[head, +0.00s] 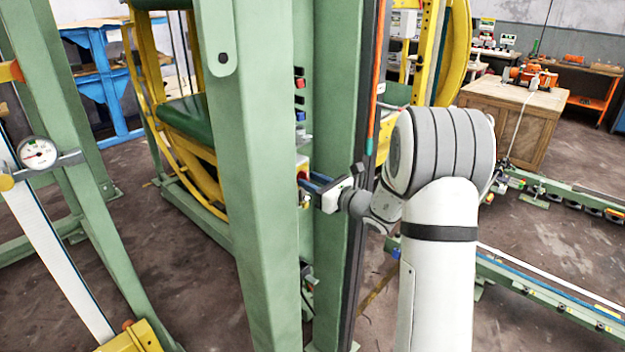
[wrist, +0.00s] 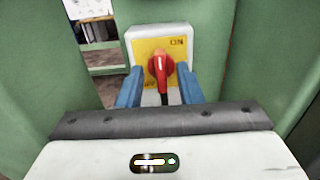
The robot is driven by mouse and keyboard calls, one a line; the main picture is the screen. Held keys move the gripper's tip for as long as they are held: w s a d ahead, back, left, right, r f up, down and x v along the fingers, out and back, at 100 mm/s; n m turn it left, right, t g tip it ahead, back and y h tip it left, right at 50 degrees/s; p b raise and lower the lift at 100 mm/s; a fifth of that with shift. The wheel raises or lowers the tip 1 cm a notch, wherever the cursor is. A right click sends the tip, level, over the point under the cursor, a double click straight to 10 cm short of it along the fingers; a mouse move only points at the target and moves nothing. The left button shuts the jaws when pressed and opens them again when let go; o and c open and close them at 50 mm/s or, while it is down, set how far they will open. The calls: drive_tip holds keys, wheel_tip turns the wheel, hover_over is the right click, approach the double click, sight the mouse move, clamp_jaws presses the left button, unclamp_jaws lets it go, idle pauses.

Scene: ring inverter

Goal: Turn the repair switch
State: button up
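The repair switch is a red knob (wrist: 161,66) on a yellow plate (wrist: 178,46) of a pale box, ahead in the wrist view. "ON" is printed at the plate's upper right; a lower-left label is mostly hidden. The knob's handle hangs roughly downward, dark at its lower end. My gripper (wrist: 160,76) has its two blue fingers apart, one on each side of the knob, with a small gap showing on both sides. In the head view, my gripper (head: 313,186) reaches between green posts to the switch box (head: 303,164), which is mostly hidden by the front post.
A green post (head: 250,180) stands close to the left of my gripper, and another (head: 333,90) stands behind it. Red and blue buttons (head: 300,100) sit above the switch. An orange strip (head: 376,80) runs beside my arm. A wooden crate (head: 512,115) stands at right.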

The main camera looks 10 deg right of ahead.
drive_tip(key=shift+w+a, duration=0.15)
drive_tip(key=shift+w, duration=0.15)
clamp_jaws()
idle(0.3)
